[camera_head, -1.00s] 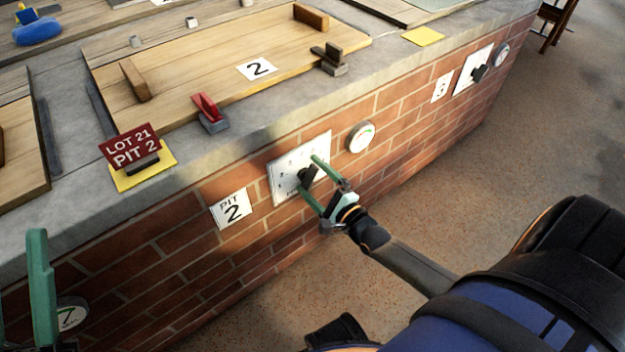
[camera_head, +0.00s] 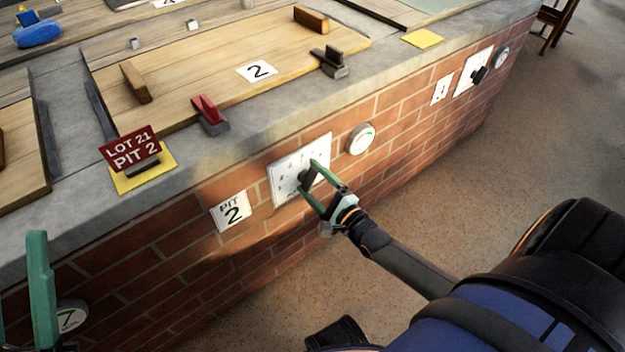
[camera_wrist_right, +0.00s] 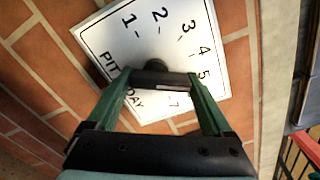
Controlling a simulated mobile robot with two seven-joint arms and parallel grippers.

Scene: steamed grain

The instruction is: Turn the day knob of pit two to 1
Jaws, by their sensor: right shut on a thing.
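The day knob (camera_head: 309,177) of pit two is a black knob on a white dial plate (camera_head: 288,184) on the brick wall, left of a round gauge. My right gripper (camera_head: 309,177) has its green fingers on either side of the knob and is shut on it. In the right wrist view the dial plate (camera_wrist_right: 203,22) shows numbers 1 to 7 and the words PIT DAY. The knob (camera_wrist_right: 150,78) sits between the fingertips there; its pointed number cannot be read. My left gripper (camera_head: 40,285) shows only partly at the lower left edge, away from the knob; its opening is unclear.
A PIT 2 label (camera_head: 231,211) is left of the dial. The round gauge (camera_head: 361,138) is close on its right. Above is the ledge with a red-handled block (camera_head: 209,115) and the LOT 21 PIT 2 sign (camera_head: 131,148). Another dial (camera_head: 473,70) is farther right. The floor in front is open.

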